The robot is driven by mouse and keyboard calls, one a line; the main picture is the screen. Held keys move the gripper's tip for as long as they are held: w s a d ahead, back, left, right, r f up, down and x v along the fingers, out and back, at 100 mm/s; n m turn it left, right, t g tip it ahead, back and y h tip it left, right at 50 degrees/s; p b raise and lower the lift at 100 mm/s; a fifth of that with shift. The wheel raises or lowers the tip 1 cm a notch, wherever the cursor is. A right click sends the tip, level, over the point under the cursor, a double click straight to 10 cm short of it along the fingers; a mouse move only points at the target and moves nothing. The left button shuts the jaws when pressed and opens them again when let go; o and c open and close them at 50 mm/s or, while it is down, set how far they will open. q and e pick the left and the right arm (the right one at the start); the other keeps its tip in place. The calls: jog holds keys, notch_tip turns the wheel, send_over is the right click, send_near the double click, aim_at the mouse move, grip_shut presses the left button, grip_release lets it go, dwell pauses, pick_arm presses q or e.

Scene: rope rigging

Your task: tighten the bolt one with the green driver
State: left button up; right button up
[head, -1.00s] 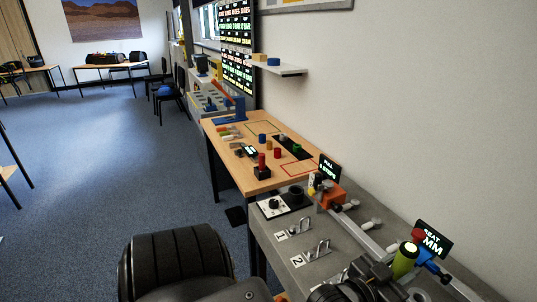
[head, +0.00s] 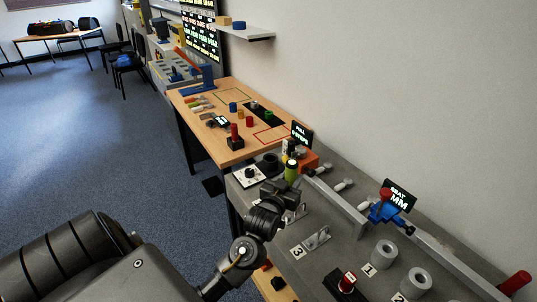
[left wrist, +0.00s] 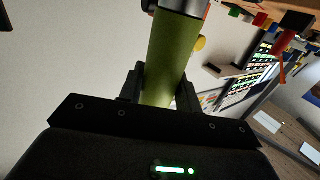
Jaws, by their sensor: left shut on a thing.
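My left gripper (head: 286,187) is shut on the green driver (head: 292,172), which stands up out of the jaws above the grey bench, left of the orange block. The left wrist view shows the driver's green handle (left wrist: 172,62) between the dark fingers; its upper end runs out of the frame. Two grey cylinders with holes stand at the lower right: one (head: 385,253) beside a plate marked 1, the other (head: 416,282) beside a plate marked 2. I cannot tell whether either is bolt one. My right gripper is not in view.
An orange block (head: 307,161) and a small black sign (head: 302,133) are near the gripper. The wooden table (head: 185,96) beyond holds several small coloured pieces.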

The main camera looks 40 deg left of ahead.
pick_arm(q)
jog(key=w+a+n+y+p, duration=0.1)
jog(key=w+a+n+y, duration=0.1)
jog(key=a, duration=0.9)
jog(key=shift+w+r+g+y, duration=0.15)
jog(key=shift+w+g+y, duration=0.15)
jog(key=shift+w+y, duration=0.35)
notch_tip(320, 180, down, 5)
jog(key=b, duration=0.4)
jog(key=shift+b, duration=0.35)
jog(key=shift+s+d+p, duration=0.1)
jog(key=shift+p, duration=0.25)
jog(key=shift+f+b, duration=0.5)
jog(key=shift+f, duration=0.45)
dwell(0.6)
jog(key=shift+s+d+f, duration=0.1)
jog(key=shift+s+f, duration=0.05)
jog(key=shift+f, duration=0.65)
dwell(1.0)
